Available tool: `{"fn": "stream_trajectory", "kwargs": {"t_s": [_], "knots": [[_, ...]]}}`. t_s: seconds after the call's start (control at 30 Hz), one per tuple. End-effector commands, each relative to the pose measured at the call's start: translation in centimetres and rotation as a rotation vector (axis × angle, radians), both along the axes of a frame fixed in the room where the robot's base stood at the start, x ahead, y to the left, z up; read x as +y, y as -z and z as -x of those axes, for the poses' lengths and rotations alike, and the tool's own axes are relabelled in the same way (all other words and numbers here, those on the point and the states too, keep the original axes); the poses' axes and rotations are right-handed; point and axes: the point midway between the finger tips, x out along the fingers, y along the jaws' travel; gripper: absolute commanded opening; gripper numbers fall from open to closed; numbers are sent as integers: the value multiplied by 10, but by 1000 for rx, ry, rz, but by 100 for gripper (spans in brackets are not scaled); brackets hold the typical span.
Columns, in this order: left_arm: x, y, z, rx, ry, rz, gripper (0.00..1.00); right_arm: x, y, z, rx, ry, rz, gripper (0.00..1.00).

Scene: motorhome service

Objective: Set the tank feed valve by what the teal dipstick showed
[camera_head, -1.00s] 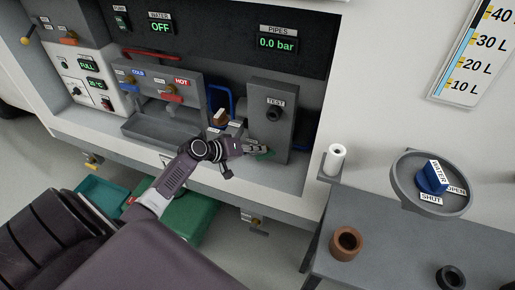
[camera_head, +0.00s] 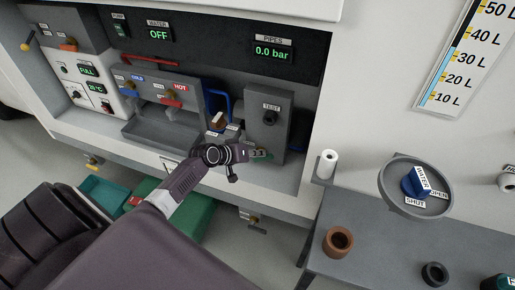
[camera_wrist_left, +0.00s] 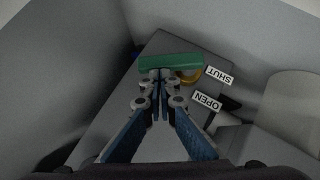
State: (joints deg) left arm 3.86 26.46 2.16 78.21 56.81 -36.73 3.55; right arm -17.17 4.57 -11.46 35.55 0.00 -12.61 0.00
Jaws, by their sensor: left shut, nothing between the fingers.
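A green bar handle (camera_wrist_left: 172,62) on a brass-coloured stem (camera_wrist_left: 190,76) lies across the left wrist view; its right end is near the SHUT label (camera_wrist_left: 220,75). The OPEN label (camera_wrist_left: 207,101) is lower. My left gripper (camera_wrist_left: 160,76) is shut and empty, its tips at the bar's near side; I cannot tell whether they touch. No teal dipstick can be made out. My right gripper is out of view.
A wall gauge (camera_head: 463,60) marked in litres is at upper right. A blue WATER knob (camera_head: 411,183) sits on a round grey dish (camera_head: 437,208). A brown ring (camera_head: 338,242) and a dark ring (camera_head: 434,273) stand on the grey table (camera_head: 375,250). Displays read OFF (camera_head: 158,37) and 0.0 bar.

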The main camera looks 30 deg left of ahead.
Motion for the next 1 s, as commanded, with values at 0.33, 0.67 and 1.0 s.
{"fn": "stream_trajectory", "kwargs": {"t_s": [0.33,0.67,1.0], "knots": [[-16,3,-3,52,0,-199,0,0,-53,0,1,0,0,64],[-27,16,-6,49,0,-198,0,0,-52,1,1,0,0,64],[-31,20,-7,50,0,-199,0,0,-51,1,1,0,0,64]]}}
